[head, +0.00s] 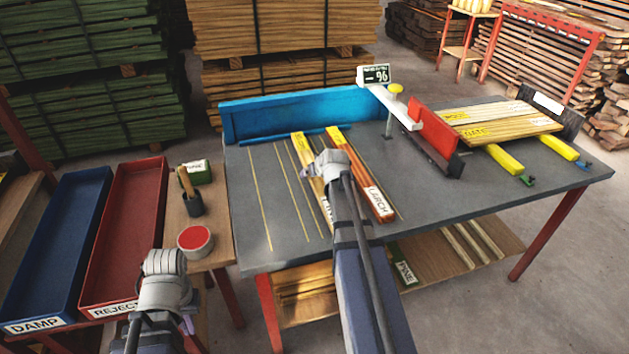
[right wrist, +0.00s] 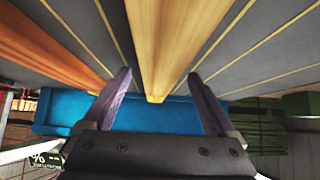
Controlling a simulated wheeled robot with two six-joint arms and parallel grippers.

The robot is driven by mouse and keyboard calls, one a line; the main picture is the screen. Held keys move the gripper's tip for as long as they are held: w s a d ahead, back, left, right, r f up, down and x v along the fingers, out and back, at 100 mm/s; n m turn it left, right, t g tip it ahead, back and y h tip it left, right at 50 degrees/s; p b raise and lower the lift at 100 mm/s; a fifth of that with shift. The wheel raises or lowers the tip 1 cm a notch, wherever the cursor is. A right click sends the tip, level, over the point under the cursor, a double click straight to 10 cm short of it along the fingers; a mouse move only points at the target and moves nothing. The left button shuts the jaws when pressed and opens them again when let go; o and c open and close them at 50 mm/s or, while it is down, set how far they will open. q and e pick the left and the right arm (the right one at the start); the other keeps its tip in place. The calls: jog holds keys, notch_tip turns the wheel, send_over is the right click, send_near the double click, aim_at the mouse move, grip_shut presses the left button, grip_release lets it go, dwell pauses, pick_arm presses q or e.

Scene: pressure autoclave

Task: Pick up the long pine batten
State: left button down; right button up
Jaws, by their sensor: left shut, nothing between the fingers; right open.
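A long pale batten (head: 299,147), the pine one by its look, lies on the grey table; its label is mostly hidden behind my right arm. A redder batten labelled LARCH (head: 375,199) lies just right of it. My right gripper (right wrist: 163,98) is open, its purple fingers on either side of the pale batten (right wrist: 175,45), which shows between them in the right wrist view. I cannot tell whether they touch it. My left gripper (head: 187,322) is shut and empty, low at the left near the red tray.
A blue fence (head: 290,112) closes the table's back. A gauge stand (head: 400,108) and more boards (head: 505,125) are right.

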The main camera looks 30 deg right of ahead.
jog(key=shift+w+d+f, duration=0.1)
jog(key=shift+w+f, duration=0.25)
jog(key=shift+f, duration=0.05)
jog(key=shift+r, duration=0.15)
jog(key=shift+c, duration=0.4)
grip_shut()
